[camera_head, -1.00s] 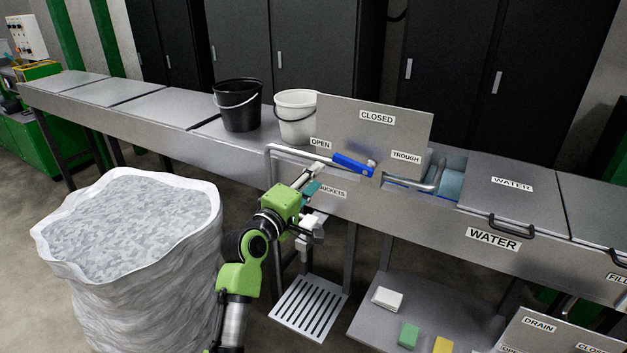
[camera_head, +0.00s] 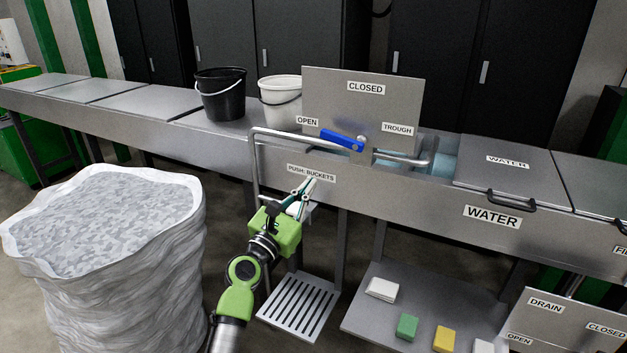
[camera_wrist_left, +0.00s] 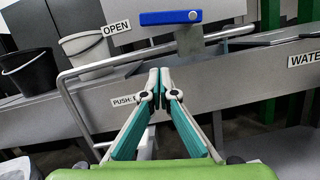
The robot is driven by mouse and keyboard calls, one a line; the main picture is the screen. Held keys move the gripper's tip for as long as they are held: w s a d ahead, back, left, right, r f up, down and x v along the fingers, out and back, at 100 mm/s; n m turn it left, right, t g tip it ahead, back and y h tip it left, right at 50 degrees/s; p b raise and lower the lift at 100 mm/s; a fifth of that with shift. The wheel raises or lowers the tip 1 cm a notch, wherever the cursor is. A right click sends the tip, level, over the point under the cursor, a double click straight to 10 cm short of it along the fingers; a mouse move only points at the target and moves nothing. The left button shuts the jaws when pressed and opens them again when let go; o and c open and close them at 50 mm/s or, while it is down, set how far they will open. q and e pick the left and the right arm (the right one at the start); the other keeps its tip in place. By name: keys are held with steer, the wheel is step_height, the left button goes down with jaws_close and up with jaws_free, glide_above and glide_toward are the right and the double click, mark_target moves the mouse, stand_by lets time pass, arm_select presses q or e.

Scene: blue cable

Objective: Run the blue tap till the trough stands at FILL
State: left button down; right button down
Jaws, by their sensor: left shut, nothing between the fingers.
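The tap's blue lever (camera_head: 342,141) points left, towards the OPEN label (camera_head: 307,122) on its grey plate (camera_head: 335,90). It also shows at the top of the left wrist view (camera_wrist_left: 170,17). A pipe spout (camera_head: 405,160) runs right from the tap, over the blue-looking trough opening (camera_head: 444,163). My left gripper (camera_head: 311,183) is shut and empty, below the lever and apart from it, in front of the PUSH: BUCKETS label (camera_head: 311,173). The FILL label (camera_head: 622,250) is cut off at the right edge, and I cannot read the level. My right gripper is out of view.
A bent rail (camera_head: 254,170) stands left of my gripper. Black (camera_head: 221,95) and white (camera_head: 280,100) buckets stand on the counter. A large white sack (camera_head: 110,250) fills the left floor. A DRAIN panel (camera_head: 565,320) is at the lower right.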

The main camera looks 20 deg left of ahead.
arm_select(q)
steer(key=w+d+r+p, duration=0.1)
steer(key=w+r+p, duration=0.2)
steer(key=w+r, duration=0.3)
steer(key=shift+w+d, duration=0.15)
steer(key=shift+w, duration=1)
